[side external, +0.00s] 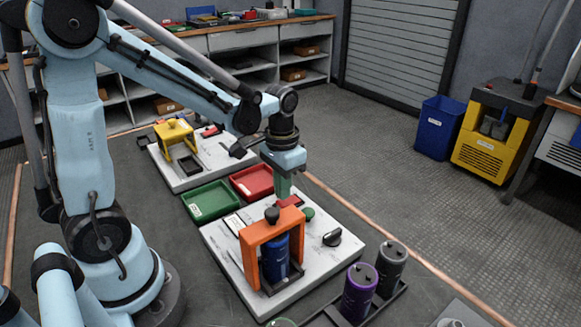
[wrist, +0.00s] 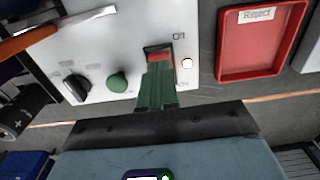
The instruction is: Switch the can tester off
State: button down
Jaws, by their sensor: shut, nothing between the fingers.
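The can tester is a pale panel (side external: 222,240) with an orange frame (side external: 252,235) around a blue can (side external: 275,258). A small pale round lamp (wrist: 187,63) is right of the switch. My gripper (wrist: 157,72) has green fingers shut with nothing between them, its tips at the lower edge of the switch. I cannot tell whether they touch it. In the side view my gripper (side external: 283,190) points down over the red switch (side external: 291,201).
A green button (wrist: 118,82) and a black knob (wrist: 77,88) are left of the fingers. A red tray (wrist: 223,45) labelled "Reject" is close on the right. A green tray (side external: 190,207), a purple can (side external: 359,292) and a grey can (side external: 391,266) stand around the panel.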

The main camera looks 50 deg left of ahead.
aim_at(283, 202)
jog(key=shift+f, duration=1)
dwell(1.0)
jog(key=shift+r, duration=3.55)
jog(key=s+d+r+t, duration=0.2)
jog(key=s+d+t, duration=0.2)
jog(key=t, duration=0.3)
jog(key=shift+s+r, duration=0.35)
jog(key=shift+d, duration=0.1)
